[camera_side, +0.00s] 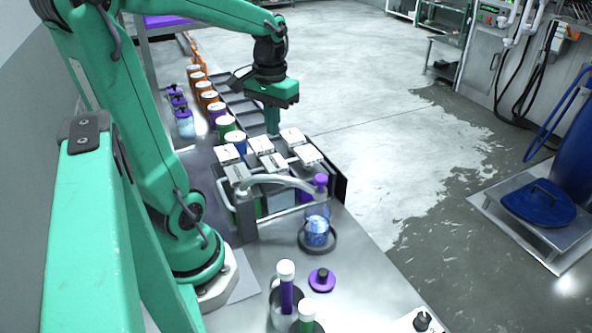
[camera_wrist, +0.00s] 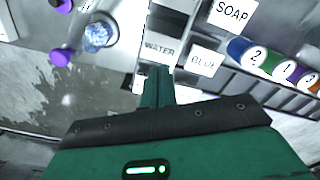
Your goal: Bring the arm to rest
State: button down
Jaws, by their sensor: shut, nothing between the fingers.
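My green gripper (camera_side: 272,130) points down beside the back of a group of lidded tanks (camera_side: 261,145), with its fingers together and nothing between them. In the wrist view my gripper's fingers (camera_wrist: 158,72) overlap the area just below the label reading WATER (camera_wrist: 160,48). A label reading BLUE (camera_wrist: 203,62) is to the right, and one reading SOAP (camera_wrist: 233,12) is at the upper right. I cannot tell whether the fingertips touch a tank. The arm is bent and reaches out over the bench.
A purple-capped bottle (camera_side: 317,225) stands in a dark ring. A purple disc (camera_side: 322,280) lies nearer. Coloured jars (camera_side: 209,98) line the bench behind. The floor (camera_side: 370,90) at right is open.

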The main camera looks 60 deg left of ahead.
jog(key=shift+d, duration=0.1)
jog(key=d+r+m+t, duration=0.1)
jog(key=d, duration=0.3)
jog(key=d+r+m+t, duration=0.1)
jog(key=d+m+t, duration=0.1)
jog(key=d, duration=0.2)
jog(key=s+d+r+m+t, duration=0.1)
jog(key=d+m+t, duration=0.1)
jog(key=d, duration=0.2)
jog(key=shift+s+d, duration=0.1)
jog(key=shift+d, duration=0.25)
jog(key=shift+s+d+r+m+t, duration=0.1)
jog(key=shift+s+d+m+t, duration=0.15)
jog(key=shift+d+m, duration=0.3)
